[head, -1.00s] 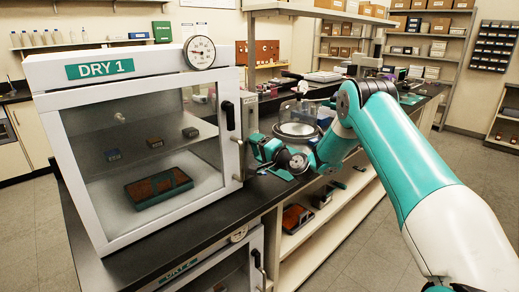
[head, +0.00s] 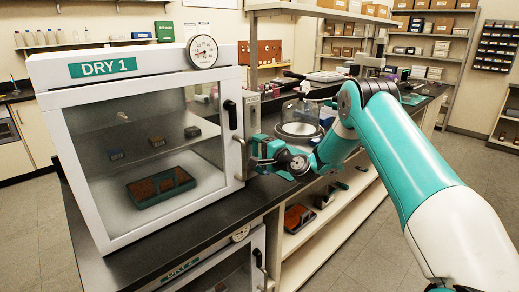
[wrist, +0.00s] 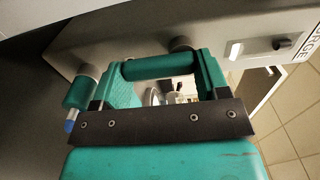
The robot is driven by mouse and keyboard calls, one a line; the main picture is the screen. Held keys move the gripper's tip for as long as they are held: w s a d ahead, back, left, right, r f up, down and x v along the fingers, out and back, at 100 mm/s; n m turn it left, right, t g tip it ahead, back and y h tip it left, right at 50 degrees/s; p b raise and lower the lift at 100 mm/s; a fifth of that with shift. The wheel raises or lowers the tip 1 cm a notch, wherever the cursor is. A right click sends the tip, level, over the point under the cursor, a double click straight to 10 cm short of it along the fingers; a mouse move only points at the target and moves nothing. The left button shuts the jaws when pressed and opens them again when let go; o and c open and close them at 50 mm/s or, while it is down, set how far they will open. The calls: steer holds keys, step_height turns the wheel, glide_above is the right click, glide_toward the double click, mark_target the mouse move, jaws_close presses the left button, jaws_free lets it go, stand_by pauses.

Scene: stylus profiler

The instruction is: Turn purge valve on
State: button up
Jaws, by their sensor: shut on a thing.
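The purge valve sits on the narrow panel at the right side of the white DRY 1 cabinet (head: 150,72). Part of the PURGE label (wrist: 303,45) shows at the right edge of the wrist view. My gripper (head: 256,150) is at this panel, just right of the cabinet's door handle (head: 239,160). In the wrist view my jaws (wrist: 160,80) are shut close to the panel, seemingly on the valve's handle.
The cabinet door is shut, with a dark tray (head: 162,186) and small boxes behind its glass. A round gauge (head: 203,51) stands on top. A glass bell jar (head: 300,118) stands on the black bench behind my gripper. The floor at the right is clear.

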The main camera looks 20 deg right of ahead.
steer(key=o, duration=0.9)
steer(key=shift+o, duration=0.2)
steer(key=shift+s, duration=0.1)
steer(key=b+v, duration=1)
steer(key=v, duration=0.7)
steer(key=shift+s, duration=0.1)
